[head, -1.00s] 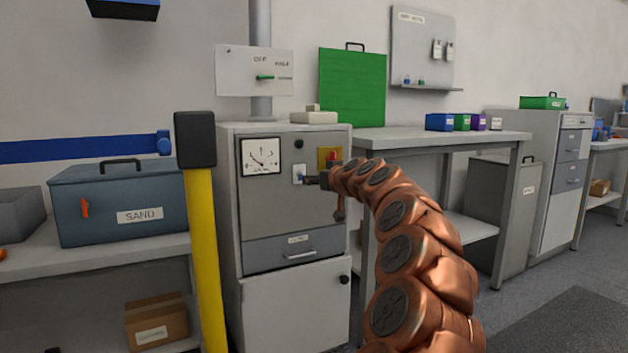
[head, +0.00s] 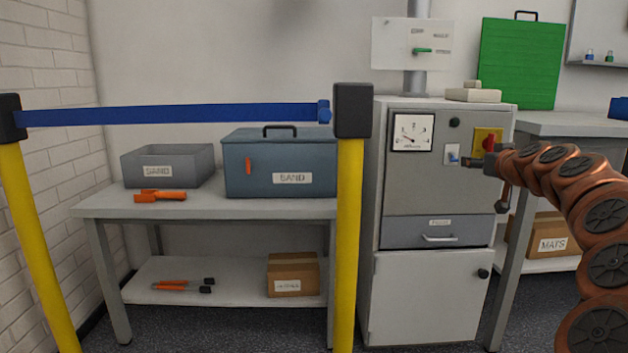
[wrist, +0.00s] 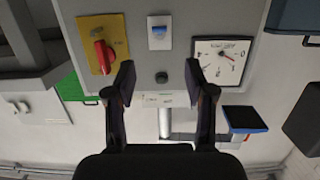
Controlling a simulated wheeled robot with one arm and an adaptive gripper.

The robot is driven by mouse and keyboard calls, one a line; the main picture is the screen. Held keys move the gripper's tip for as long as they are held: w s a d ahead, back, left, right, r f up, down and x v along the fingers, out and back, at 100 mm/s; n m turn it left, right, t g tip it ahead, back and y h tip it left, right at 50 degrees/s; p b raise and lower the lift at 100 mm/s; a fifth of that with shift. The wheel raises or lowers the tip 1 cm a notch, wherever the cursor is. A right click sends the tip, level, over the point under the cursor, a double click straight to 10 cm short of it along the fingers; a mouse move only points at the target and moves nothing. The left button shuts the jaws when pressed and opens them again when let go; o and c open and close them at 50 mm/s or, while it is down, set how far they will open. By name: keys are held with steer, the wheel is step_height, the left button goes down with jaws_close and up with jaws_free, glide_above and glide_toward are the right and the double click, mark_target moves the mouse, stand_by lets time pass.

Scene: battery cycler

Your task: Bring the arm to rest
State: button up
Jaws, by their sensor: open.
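My gripper (head: 474,163) is at the end of the copper-coloured arm, in front of the grey cycler cabinet (head: 400,230) in the head view. The arm is bent and reaches in from the right edge. In the wrist view, which is upside down, my gripper (wrist: 160,84) is open with nothing between its fingers. The gripper partly overlaps the panel in the head view; contact cannot be told.
A yellow post (head: 348,240) with a blue belt (head: 170,115) stands left of the cabinet. Behind it, a bench (head: 200,207) holds a blue-grey sand box (head: 240,180) and an open grey bin (head: 190,166). A bench (head: 575,127) with a green panel (head: 518,65) stands right.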

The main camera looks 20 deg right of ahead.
steer(key=shift+a, duration=0.1)
steer(key=w+a+r+n+g+y+p, duration=0.1)
steer(key=a+r+y+p, duration=0.2)
steer(key=a+p, duration=0.55)
steer(key=a+r+n+g+y+p, duration=0.2)
steer(key=a+r+p, duration=0.1)
steer(key=a, duration=1)
steer(key=w+a+r+n+g+y+p, duration=0.1)
steer(key=a+r+y+p, duration=0.2)
steer(key=a+p, duration=0.5)
steer(key=s+a+r+n+g+p, duration=0.1)
steer(key=s+a+g+p, duration=0.1)
steer(key=s+a+p, duration=0.45)
steer(key=s+a+r+n+g+p, duration=0.1)
steer(key=s+a+r+g+p, duration=0.2)
steer(key=a, duration=0.7)
steer(key=s+a+r+m+g+h+p, duration=0.1)
steer(key=s+g+p, duration=0.3)
steer(key=s+p, duration=0.6)
steer(key=s+r+m+g+h+p, duration=0.1)
steer(key=s+r+g+p, duration=0.2)
steer(key=s+p, duration=0.8)
steer(key=s, duration=0.9)
steer(key=shift+a+r+g+h, duration=0.3)
steer(key=shift+a+g+h, duration=0.1)
steer(key=shift+s, duration=0.1)
